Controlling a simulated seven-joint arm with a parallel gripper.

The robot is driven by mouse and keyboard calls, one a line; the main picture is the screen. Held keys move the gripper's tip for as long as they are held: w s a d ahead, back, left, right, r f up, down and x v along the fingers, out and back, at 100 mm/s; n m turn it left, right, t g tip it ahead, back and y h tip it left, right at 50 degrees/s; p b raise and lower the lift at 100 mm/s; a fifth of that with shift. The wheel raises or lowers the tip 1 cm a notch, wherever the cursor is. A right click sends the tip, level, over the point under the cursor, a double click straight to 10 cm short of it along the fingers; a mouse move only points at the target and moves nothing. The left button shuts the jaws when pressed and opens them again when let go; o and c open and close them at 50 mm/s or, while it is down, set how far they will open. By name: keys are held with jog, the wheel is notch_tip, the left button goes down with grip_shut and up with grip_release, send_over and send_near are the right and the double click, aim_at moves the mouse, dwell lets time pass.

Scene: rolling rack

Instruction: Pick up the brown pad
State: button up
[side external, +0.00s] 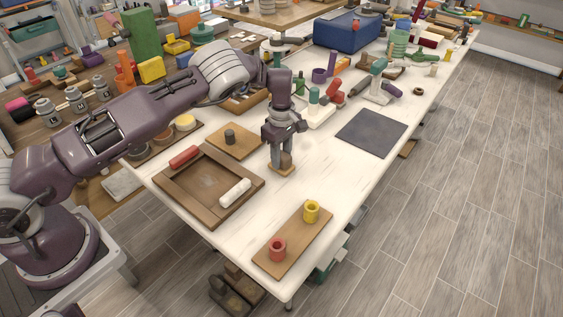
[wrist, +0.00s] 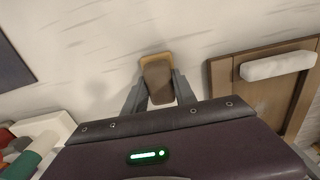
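The brown pad (side external: 285,160) stands on the white table, with a lighter tan base showing under its darker brown upper part. My gripper (side external: 282,155) points straight down over it, with its fingers low around the brown part. In the wrist view the pad (wrist: 157,82) lies between the two grey fingertips (wrist: 157,86), one on its left and one on its right. The fingers are very close to its sides; I cannot tell whether they touch it. The pad appears to rest on the table.
A brown wooden tray (side external: 166,184) with a red and a white roll lies to the left. A wooden board (side external: 292,244) with a yellow and a red cup is in front. A dark grey mat (side external: 371,133) lies to the right. Tools crowd the back; table between pad and mat is clear.

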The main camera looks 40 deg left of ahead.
grip_shut()
notch_tip(320, 180, up, 10)
jog(key=shift+r, duration=0.1)
